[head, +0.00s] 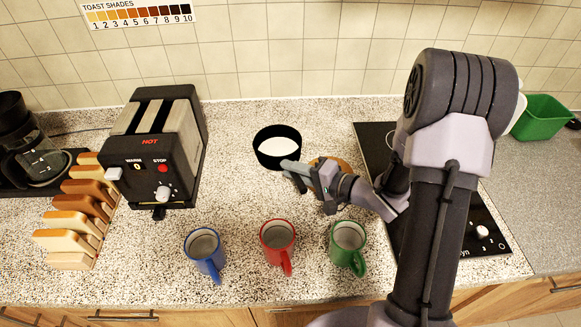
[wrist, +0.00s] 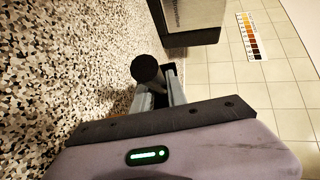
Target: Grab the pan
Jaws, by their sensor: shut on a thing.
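The pan (head: 277,147) is a small round black pot holding something white. It stands on the speckled counter right of the toaster in the head view. My gripper (head: 292,173) reaches in from the right and is shut at the pan's near right side. In the wrist view, a dark rounded part (wrist: 147,69) shows at the fingertips of my gripper (wrist: 160,93). I cannot tell whether this part is the handle or the pan's body. The exact grip is partly hidden by the fingers.
Blue (head: 205,251), red (head: 278,243) and green (head: 347,245) mugs stand along the counter front. The toaster (head: 160,150) and a rack of bread slices (head: 75,225) are left. The black cooktop (head: 373,140) is right, partly hidden by my arm. An orange-brown item (head: 333,163) lies behind my gripper.

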